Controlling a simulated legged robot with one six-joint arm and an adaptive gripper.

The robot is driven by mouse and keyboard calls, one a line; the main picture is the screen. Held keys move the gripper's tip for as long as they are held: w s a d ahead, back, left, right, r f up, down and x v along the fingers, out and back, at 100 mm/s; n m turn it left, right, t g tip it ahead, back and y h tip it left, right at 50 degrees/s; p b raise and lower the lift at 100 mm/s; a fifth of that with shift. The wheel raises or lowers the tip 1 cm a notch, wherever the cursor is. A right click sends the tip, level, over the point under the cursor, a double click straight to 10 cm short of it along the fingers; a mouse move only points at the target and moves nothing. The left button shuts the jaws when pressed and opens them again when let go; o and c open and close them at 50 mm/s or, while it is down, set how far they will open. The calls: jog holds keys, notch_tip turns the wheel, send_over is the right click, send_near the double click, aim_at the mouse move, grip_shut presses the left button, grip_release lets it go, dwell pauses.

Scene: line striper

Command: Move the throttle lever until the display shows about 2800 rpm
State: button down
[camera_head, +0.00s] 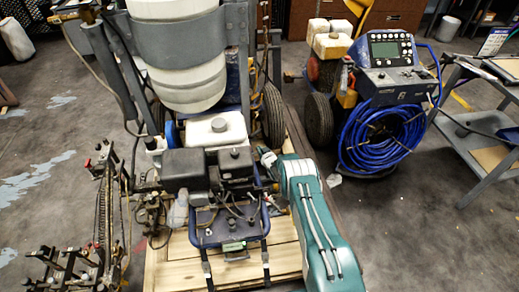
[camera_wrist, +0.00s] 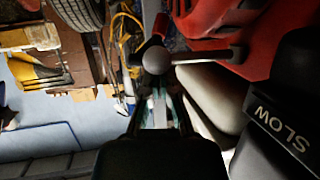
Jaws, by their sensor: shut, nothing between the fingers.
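In the wrist view, the throttle lever (camera_wrist: 205,55) is a grey rod with a round knob at its left end, in front of a red housing. My gripper (camera_wrist: 157,88) is shut and empty, its fingertips just below the knob; I cannot tell whether they touch it. A black cover beside it carries the word SLOW (camera_wrist: 283,128). In the head view, my gripper (camera_head: 267,160) is at the right side of the striper's engine (camera_head: 208,168), partly hidden, and the lever cannot be made out. A grey display (camera_head: 385,49) sits on the control panel at the back right; its reading is too small to tell.
The striper stands on a wooden pallet (camera_head: 185,268), with a white tank (camera_head: 185,65) above the engine. A machine with a coiled blue hose (camera_head: 385,135) stands to the right, beside a grey metal cart (camera_head: 474,178). Open floor lies at lower right.

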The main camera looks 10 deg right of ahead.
jog(key=shift+s+m+h, duration=0.35)
jog(key=shift+m+h, duration=0.25)
jog(key=shift+h, duration=0.1)
jog(key=shift+f, duration=0.1)
